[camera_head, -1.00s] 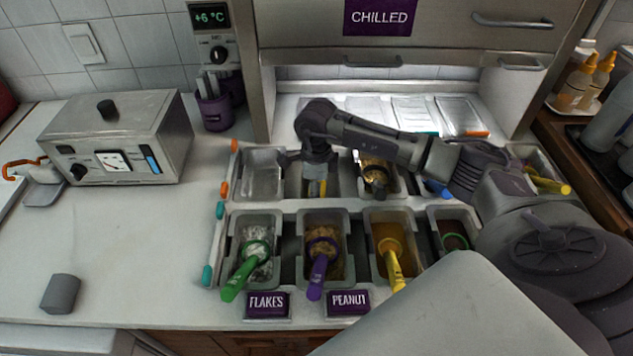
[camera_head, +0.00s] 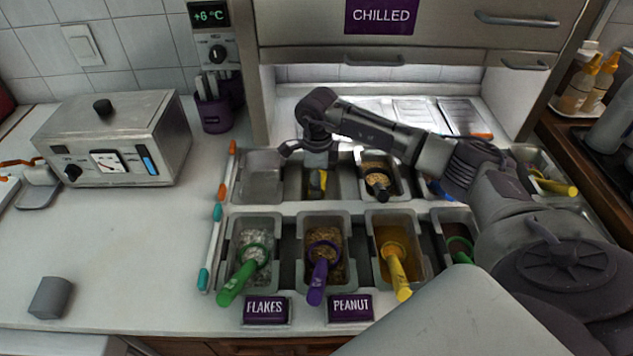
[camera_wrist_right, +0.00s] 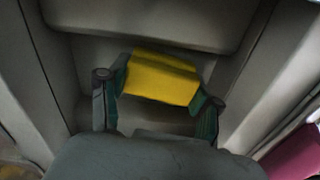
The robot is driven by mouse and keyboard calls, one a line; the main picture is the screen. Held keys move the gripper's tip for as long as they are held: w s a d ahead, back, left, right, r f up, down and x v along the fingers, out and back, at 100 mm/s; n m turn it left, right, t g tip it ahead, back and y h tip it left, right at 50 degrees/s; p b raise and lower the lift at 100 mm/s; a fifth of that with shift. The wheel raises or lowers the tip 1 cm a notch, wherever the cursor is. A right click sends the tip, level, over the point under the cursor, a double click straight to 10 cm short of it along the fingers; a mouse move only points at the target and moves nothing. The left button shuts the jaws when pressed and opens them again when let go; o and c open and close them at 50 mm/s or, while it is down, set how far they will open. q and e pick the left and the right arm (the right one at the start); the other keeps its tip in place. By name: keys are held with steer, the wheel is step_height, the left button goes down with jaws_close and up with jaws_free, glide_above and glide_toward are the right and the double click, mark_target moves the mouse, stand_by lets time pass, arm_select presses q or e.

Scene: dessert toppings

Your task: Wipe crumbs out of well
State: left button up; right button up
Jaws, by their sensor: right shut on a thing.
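My right gripper (camera_head: 317,176) reaches down into a well (camera_head: 306,192) in the back row, second from the left. It is shut on a yellow wiping block (camera_head: 316,182), which looks like a sponge. In the right wrist view the yellow block (camera_wrist_right: 162,80) sits between the two fingers of my gripper (camera_wrist_right: 160,92), with the grey well walls (camera_wrist_right: 145,14) around it. I cannot make out any crumbs in the well; the gripper and block hide part of its floor. My left gripper is not in view.
An empty-looking pan (camera_head: 262,172) is left of the well, and a pan of brown topping (camera_head: 373,165) is right. The front row holds flakes (camera_head: 254,242), peanut (camera_head: 325,240) and other pans with coloured scoops.

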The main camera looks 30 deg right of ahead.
mark_target(325, 193)
steer(key=shift+s+a+p, duration=0.15)
steer(key=shift+s+p, duration=0.3)
steer(key=shift+s, duration=0.65)
steer(key=shift+s+a+p, duration=0.15)
steer(key=shift+s+p, duration=0.25)
steer(key=shift+s, duration=0.65)
steer(key=shift+w+d+f+b, duration=0.15)
steer(key=shift+w+d+b, duration=0.15)
steer(key=shift+w+b, duration=0.2)
steer(key=shift+w+d+b, duration=0.4)
steer(key=shift+w+b, duration=0.05)
steer(key=shift+w, duration=0.2)
steer(key=shift+w+d+b, duration=0.35)
steer(key=shift+w+b, duration=0.1)
steer(key=shift+w, duration=0.2)
steer(key=shift+s+a+p, duration=0.3)
steer(key=shift+s+p, duration=0.15)
steer(key=shift+s, duration=0.15)
steer(key=shift+s+a+p, duration=0.3)
steer(key=shift+s+a, duration=0.1)
steer(key=shift+s, duration=0.2)
steer(key=shift+s+a+p, duration=0.25)
steer(key=shift+s+a, duration=0.1)
steer(key=shift+s, duration=0.25)
steer(key=shift+w+d+b, duration=0.1)
steer(key=shift+w+b, duration=0.6)
steer(key=shift+w, duration=0.45)
